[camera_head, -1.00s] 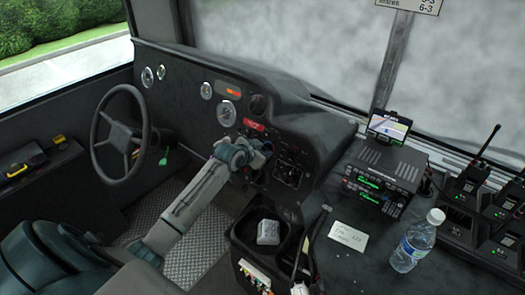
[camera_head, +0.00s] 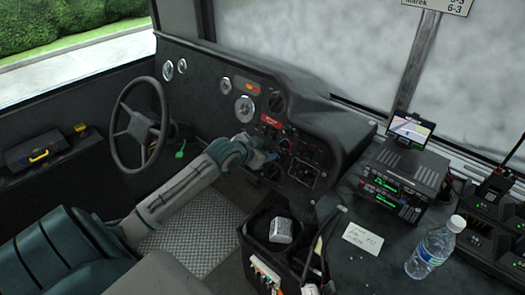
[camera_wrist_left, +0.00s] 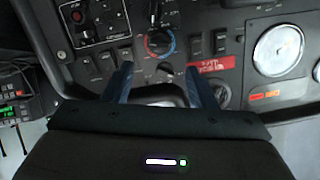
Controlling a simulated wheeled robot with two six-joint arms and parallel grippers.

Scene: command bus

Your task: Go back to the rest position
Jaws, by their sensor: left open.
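My left gripper (camera_head: 268,155) reaches in from the left and is in front of the dashboard's control panel (camera_head: 300,150). In the left wrist view the fingers of my left gripper (camera_wrist_left: 160,88) stand apart with nothing between them. Beyond them are a rotary knob (camera_wrist_left: 159,42) with a red and blue ring, dark switches and a red label (camera_wrist_left: 212,63). I cannot tell whether the fingertips touch the panel. My right gripper is not in view.
A steering wheel (camera_head: 138,123) stands left of my arm. A black bin (camera_head: 262,228) holding a grey item (camera_head: 281,230) stands below the gripper. A radio unit (camera_head: 398,180), a white card (camera_head: 362,237) and a water bottle (camera_head: 434,246) are on the right counter.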

